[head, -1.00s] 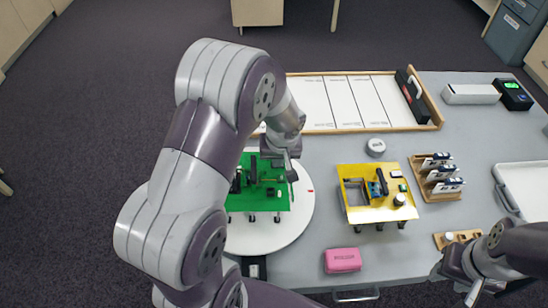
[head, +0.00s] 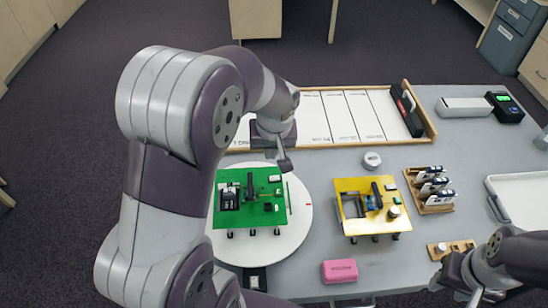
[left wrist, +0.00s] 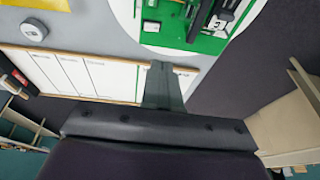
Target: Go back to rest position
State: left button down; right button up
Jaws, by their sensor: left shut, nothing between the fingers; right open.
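My left gripper (head: 286,166) is shut and empty, raised above the far edge of the white round plate (head: 300,225). The left wrist view shows its closed fingers (left wrist: 162,85). The green board (head: 250,208), carrying black parts, stands on short legs on the plate, just nearer than the gripper and apart from it. My left arm covers the left side of the head view. My right gripper (head: 452,283) is open and empty at the lower right, above the table's front edge.
A yellow board (head: 352,222) stands mid-table, with a pink case (head: 340,271) in front and a round grey puck (head: 371,160) behind. A wooden-framed whiteboard tray (head: 430,125) lies at the back. A wooden rack (head: 437,208) and white tray (head: 520,185) are to the right.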

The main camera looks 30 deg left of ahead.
pick_arm(q)
jog(key=shift+s+r, duration=0.4)
jog(key=shift+r, duration=0.35)
jog(key=shift+w, duration=0.1)
